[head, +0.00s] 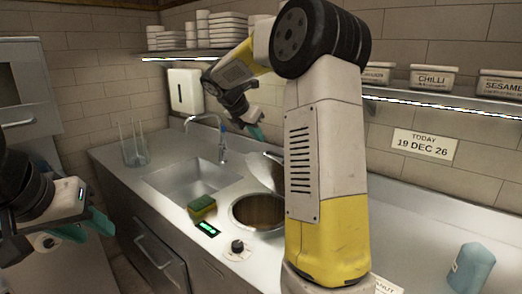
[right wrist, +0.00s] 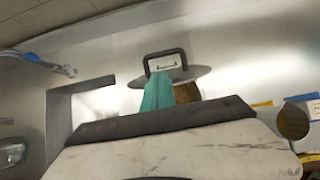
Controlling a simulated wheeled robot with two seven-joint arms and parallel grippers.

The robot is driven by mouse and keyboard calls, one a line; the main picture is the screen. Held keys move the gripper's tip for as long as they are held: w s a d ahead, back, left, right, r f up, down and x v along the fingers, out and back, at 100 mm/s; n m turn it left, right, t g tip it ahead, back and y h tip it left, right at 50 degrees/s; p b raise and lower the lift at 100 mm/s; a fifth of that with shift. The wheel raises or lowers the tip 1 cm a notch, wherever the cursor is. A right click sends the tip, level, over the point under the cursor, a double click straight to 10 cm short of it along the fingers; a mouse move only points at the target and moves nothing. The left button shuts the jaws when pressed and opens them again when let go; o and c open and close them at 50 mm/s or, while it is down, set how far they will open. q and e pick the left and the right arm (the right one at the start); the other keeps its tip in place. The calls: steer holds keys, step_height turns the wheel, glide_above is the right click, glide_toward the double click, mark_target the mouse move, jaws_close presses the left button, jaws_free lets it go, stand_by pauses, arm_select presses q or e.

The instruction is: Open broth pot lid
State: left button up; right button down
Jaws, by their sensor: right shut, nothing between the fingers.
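The broth pot (head: 258,228) is a round well sunk in the steel counter, and brown broth shows inside it. Its round grey lid (head: 265,171) is tilted up at the far side of the opening, partly hidden by my right arm. In the right wrist view the lid (right wrist: 203,72) shows its black loop handle (right wrist: 166,56). My right gripper (head: 256,132) is shut and empty, above and behind the lid in the head view. Its teal fingers (right wrist: 158,92) appear in front of the lid, apart from the handle as far as I can tell. My left gripper (head: 88,228) is at the left edge, away from the pot.
A sink (head: 190,178) with a faucet (head: 208,120) lies left of the pot. A green and yellow sponge (head: 202,207), a lit display (head: 207,229) and a black knob (head: 237,246) are near the pot. A blue bottle (head: 472,268) stands at the right. Shelves hold labelled tubs (head: 433,78).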

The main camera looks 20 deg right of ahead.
steer(key=x, duration=0.9)
steer(key=shift+w+d+f, duration=0.15)
steer(key=shift+d+f, duration=0.05)
steer(key=shift+f, duration=0.15)
steer(key=shift+d, duration=0.1)
steer(key=w+d+y, duration=0.1)
steer(key=w+d, duration=0.2)
steer(key=d, duration=0.2)
steer(key=w+d+g+y, duration=0.1)
steer(key=w+d, duration=0.2)
steer(key=d, duration=0.3)
steer(key=shift+w+y, duration=0.3)
steer(key=shift+r, duration=0.1)
stand_by(0.3)
